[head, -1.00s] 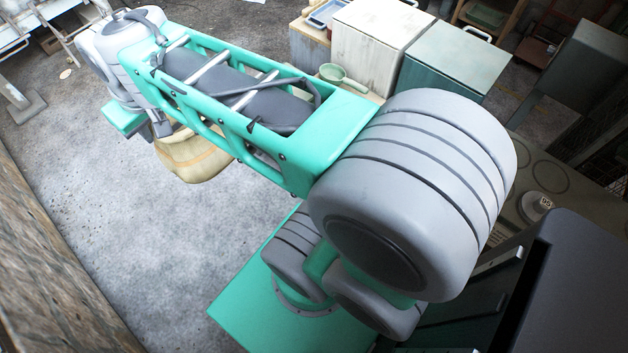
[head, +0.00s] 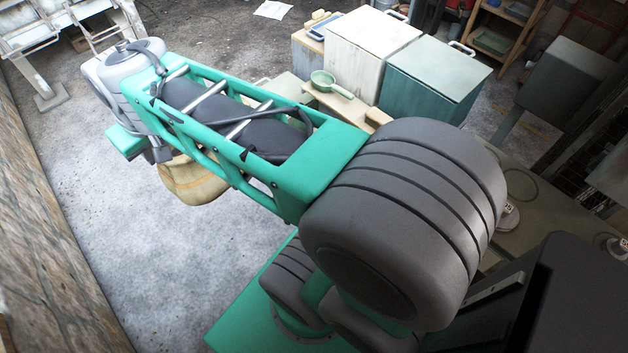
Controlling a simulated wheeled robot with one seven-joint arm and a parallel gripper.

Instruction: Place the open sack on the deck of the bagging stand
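The open sack (head: 192,181) is a tan, rounded bag with a paler band. It shows in the head view below the far part of my green and grey arm, which covers its top and mouth. It appears off the floor, but I cannot see what holds it. My gripper is hidden behind the arm. A pale metal frame (head: 45,45) with rails and a foot stands at the upper left; I cannot tell whether it is the bagging stand or where a deck is.
A white bin (head: 372,50) and a green bin (head: 440,75) stand at the back right, with a green scoop (head: 326,84) on a ledge before them. A shelf rack (head: 505,32) stands behind. A brick wall (head: 40,215) runs along the left. Concrete floor (head: 110,210) between is clear.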

